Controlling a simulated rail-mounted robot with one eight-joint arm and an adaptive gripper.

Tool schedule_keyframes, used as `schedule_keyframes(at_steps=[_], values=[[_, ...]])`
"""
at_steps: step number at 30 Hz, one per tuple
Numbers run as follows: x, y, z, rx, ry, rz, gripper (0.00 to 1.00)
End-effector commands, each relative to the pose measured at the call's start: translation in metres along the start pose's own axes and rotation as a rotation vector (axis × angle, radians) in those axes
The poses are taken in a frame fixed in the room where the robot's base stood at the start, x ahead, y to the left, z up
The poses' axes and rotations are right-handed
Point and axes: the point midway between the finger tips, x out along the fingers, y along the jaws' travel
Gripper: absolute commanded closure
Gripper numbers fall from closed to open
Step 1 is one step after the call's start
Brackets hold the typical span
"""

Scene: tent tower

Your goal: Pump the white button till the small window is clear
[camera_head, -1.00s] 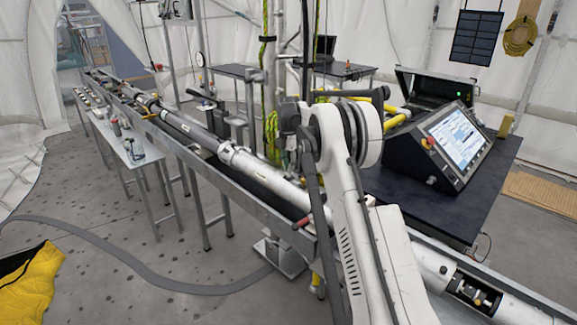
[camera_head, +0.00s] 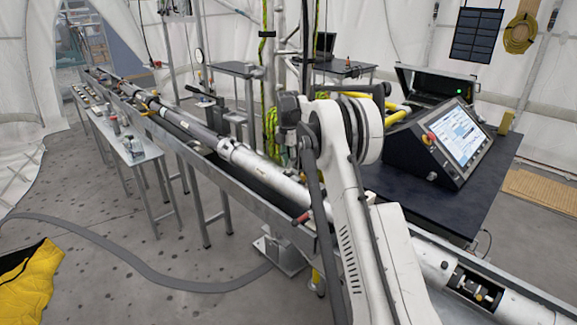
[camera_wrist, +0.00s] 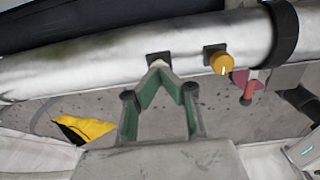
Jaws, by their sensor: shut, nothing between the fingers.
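A long white tube (camera_wrist: 100,65) crosses the wrist view; it also lies in the metal trough in the head view (camera_head: 268,176). My gripper (camera_wrist: 159,65), with green-lined fingers, is shut and empty. Its tips meet over a dark square mount (camera_wrist: 152,57) on the tube; I cannot tell whether they touch it. The tips cover part of this mount, and no white button shows there. A yellow knob (camera_wrist: 221,64) sits on another dark mount to the right. I cannot make out the small window. In the head view my arm hides the gripper.
A red handle (camera_wrist: 249,88) and a dark clamp ring (camera_wrist: 284,30) are right of the yellow knob. In the head view, a console with a screen (camera_head: 455,140) stands on the dark table behind my arm. A yellow bag (camera_head: 28,285) lies at lower left.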

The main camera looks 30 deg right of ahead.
Motion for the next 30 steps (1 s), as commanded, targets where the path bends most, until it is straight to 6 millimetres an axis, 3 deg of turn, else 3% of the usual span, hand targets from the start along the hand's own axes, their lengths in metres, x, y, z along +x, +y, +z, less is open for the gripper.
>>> schedule_keyframes(at_steps=[3, 15, 21, 30], values=[[-0.028, 0.001, -0.002, -0.002, 0.000, 0.001, 1.00], [-0.101, 0.001, -0.001, -0.001, 0.000, 0.001, 1.00], [-0.119, 0.001, -0.001, -0.001, 0.000, 0.001, 1.00], [-0.123, 0.001, -0.001, -0.001, -0.001, 0.001, 1.00]])
